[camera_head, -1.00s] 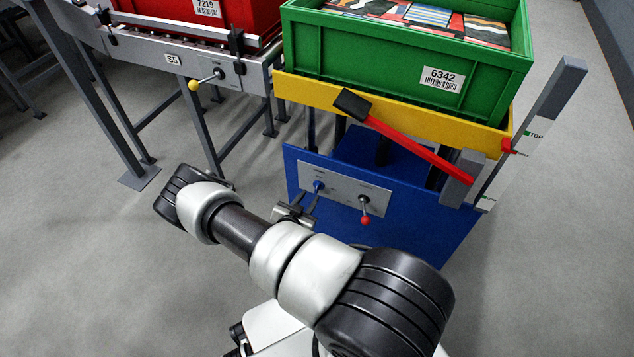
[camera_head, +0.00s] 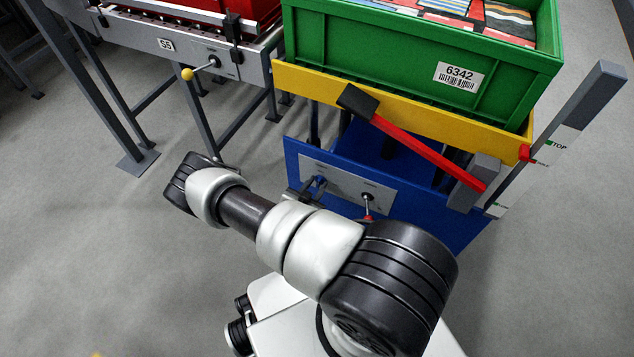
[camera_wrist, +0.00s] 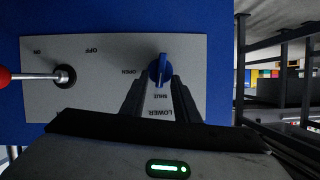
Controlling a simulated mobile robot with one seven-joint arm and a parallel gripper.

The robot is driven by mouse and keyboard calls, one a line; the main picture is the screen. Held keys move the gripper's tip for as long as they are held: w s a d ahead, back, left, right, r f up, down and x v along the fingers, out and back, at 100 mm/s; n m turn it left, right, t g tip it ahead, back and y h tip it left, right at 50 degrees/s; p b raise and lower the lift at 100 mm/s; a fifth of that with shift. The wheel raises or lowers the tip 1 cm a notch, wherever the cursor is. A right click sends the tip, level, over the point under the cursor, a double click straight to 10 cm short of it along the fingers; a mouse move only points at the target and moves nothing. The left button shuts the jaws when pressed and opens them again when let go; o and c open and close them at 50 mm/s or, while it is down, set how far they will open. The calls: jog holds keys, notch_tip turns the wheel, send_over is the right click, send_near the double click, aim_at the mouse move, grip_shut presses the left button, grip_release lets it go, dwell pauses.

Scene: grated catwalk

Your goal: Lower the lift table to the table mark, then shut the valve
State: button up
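The lift table has a blue base (camera_head: 440,222) and a yellow platform (camera_head: 400,100).
A green crate (camera_head: 400,50) labelled 6342 stands on the platform. A red lever with a black grip (camera_head: 425,152) crosses its front. A red-tipped switch (camera_wrist: 62,76) with ON and OFF labels is beside the valve. Conveyor S5 (camera_head: 135,38) stands left, with a yellow-knobbed lever (camera_head: 200,70).

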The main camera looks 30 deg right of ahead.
grip_shut()
jog(key=shift+w+a+r+n+g+h, duration=0.1)
jog(key=shift+w+n+g+h, duration=0.15)
jog(key=shift+n, duration=0.35)
grip_release()
jog(key=shift+s, duration=0.1)
